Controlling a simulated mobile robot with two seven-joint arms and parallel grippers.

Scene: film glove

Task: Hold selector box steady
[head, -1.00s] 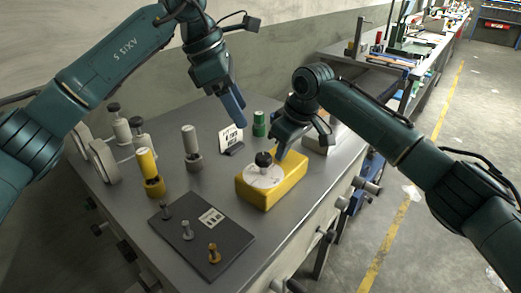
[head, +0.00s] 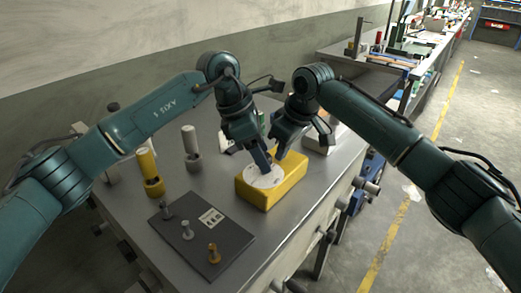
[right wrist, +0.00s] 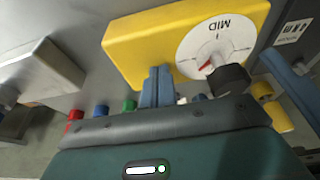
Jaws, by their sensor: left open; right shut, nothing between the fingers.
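The yellow selector box (head: 286,188) sits on the grey table, with a white dial (head: 265,179) on top. In the right wrist view the box (right wrist: 140,45) shows the dial (right wrist: 222,38) marked MID, a black knob (right wrist: 228,79) and a red pointer. My right gripper (head: 281,153) is shut and empty, its fingertips at the box's back side; they look against its wall in the right wrist view (right wrist: 158,84), though contact is hard to tell. My left gripper (head: 264,164) is open over the dial at the knob, which it hides in the head view.
A dark mat (head: 190,247) with several bolts lies in front left of the box. A yellow post (head: 149,170) and a grey post (head: 190,145) stand to the left. A grey block (right wrist: 45,75) and small coloured cylinders (right wrist: 129,105) are near my right gripper.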

